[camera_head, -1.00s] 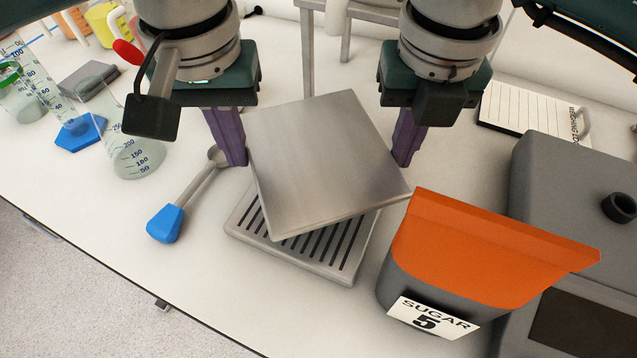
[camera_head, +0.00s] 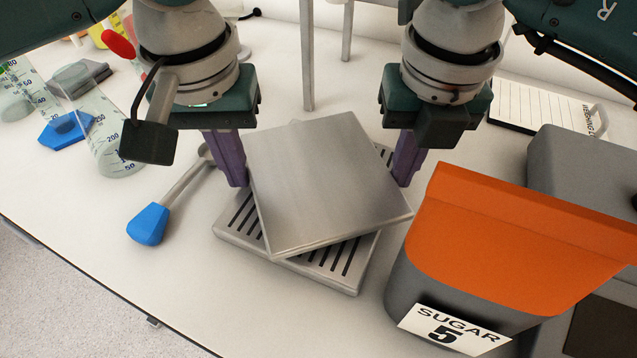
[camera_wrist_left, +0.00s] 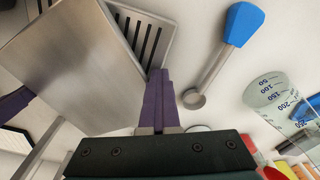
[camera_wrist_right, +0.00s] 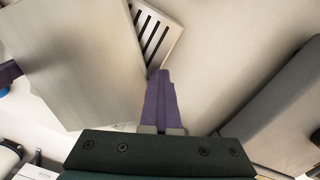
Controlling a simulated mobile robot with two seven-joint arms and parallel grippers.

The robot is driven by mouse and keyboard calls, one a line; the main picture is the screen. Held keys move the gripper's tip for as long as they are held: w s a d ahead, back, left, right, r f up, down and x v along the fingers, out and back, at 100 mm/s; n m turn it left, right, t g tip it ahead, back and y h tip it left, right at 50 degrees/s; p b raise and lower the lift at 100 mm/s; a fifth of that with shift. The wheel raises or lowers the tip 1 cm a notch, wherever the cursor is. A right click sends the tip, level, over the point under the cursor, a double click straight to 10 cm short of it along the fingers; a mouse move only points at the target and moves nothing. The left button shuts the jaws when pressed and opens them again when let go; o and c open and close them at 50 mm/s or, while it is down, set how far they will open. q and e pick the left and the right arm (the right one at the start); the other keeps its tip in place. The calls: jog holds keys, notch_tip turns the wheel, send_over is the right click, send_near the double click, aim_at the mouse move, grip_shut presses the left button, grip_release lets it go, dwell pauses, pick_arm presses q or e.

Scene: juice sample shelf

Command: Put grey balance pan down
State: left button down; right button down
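The grey balance pan (camera_head: 322,185), a square brushed-metal plate, is between my two grippers and lies turned over a slotted metal base (camera_head: 235,232). Whether it touches the base I cannot tell. My left gripper (camera_head: 236,172) has its purple fingers together, against or very close to the pan's left side. My right gripper (camera_head: 406,168) also has its fingers together, at the pan's right corner. The pan shows beside the fingers in the left wrist view (camera_wrist_left: 70,65) and the right wrist view (camera_wrist_right: 70,60). The pan hides much of the base.
An orange and grey SUGAR 5 bin (camera_head: 510,240) stands close on the right, beside a grey device (camera_head: 585,175). A blue-handled scoop (camera_head: 150,223) lies left of the base. A glass flask (camera_head: 110,150) stands further left. The front left table is clear.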

pick_arm(q)
jog(key=c, duration=1.4)
grip_release()
jog(key=shift+a, duration=0.45)
pick_arm(e)
jog(key=shift+d, duration=0.45)
pick_arm(q)
jog(key=shift+o, duration=1.2)
jog(key=shift+a, duration=0.1)
pick_arm(e)
jog(key=shift+d, duration=0.1)
pick_arm(q)
jog(key=shift+a, duration=0.1)
pick_arm(e)
jog(key=c, duration=1.2)
grip_release()
jog(key=shift+d, duration=0.1)
jog(key=shift+o, duration=0.2)
jog(key=shift+r, duration=0.2)
pick_arm(q)
notch_tip(320, 180, up, 12)
jog(key=shift+s, duration=0.45)
pick_arm(e)
notch_tip(320, 180, up, 12)
jog(key=shift+s+f, duration=0.15)
jog(key=shift+s, duration=0.3)
